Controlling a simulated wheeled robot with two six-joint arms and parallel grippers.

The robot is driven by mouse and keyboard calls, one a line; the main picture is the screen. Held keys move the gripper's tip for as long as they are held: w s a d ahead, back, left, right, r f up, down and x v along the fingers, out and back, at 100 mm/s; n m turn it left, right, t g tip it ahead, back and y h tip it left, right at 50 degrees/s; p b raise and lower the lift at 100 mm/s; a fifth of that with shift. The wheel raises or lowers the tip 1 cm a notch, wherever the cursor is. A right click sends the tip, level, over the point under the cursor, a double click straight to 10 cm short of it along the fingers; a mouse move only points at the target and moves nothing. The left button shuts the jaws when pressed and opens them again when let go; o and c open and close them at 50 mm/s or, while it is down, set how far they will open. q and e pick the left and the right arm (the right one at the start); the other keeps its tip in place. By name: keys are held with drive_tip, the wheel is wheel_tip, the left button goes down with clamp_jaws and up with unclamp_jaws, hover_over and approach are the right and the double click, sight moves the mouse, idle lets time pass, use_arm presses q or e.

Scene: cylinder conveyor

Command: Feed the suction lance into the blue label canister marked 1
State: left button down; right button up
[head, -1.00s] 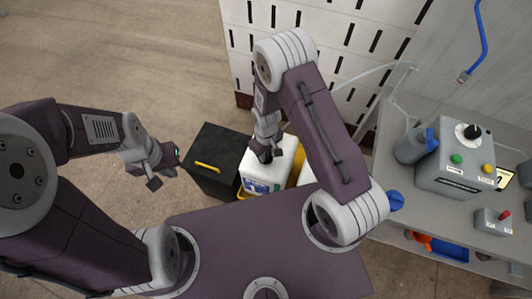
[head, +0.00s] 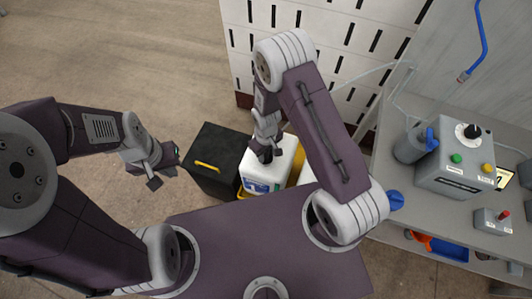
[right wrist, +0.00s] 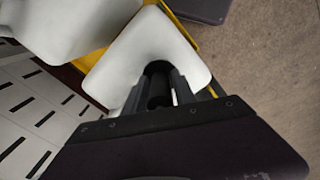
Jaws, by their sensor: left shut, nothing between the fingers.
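A white canister (head: 262,172) with a blue label (head: 262,187) stands upright beside the black box. I cannot read its mark. My right gripper (head: 265,154) is just above its top, pointing down. The canister's white top also shows in the right wrist view (right wrist: 143,50). There my right gripper (right wrist: 160,92) is shut around a dark cylinder that looks like the suction lance's head (right wrist: 158,74). The lance's lower part is hidden, so I cannot tell how deep it is in the canister. My left gripper (head: 166,172) is shut and empty, left of the black box.
A black box (head: 212,160) with a yellow handle stands left of the canister. A second white canister (right wrist: 60,25) is beside it, in a yellow tray (head: 297,165). A pale hose (head: 370,72) runs from the bench. A control box (head: 455,165) stands on the bench (head: 400,185) at right.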

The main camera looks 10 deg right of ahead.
drive_tip(key=shift+o, duration=1)
wheel_tip(320, 180, up, 9)
drive_tip(key=shift+r, duration=0.1)
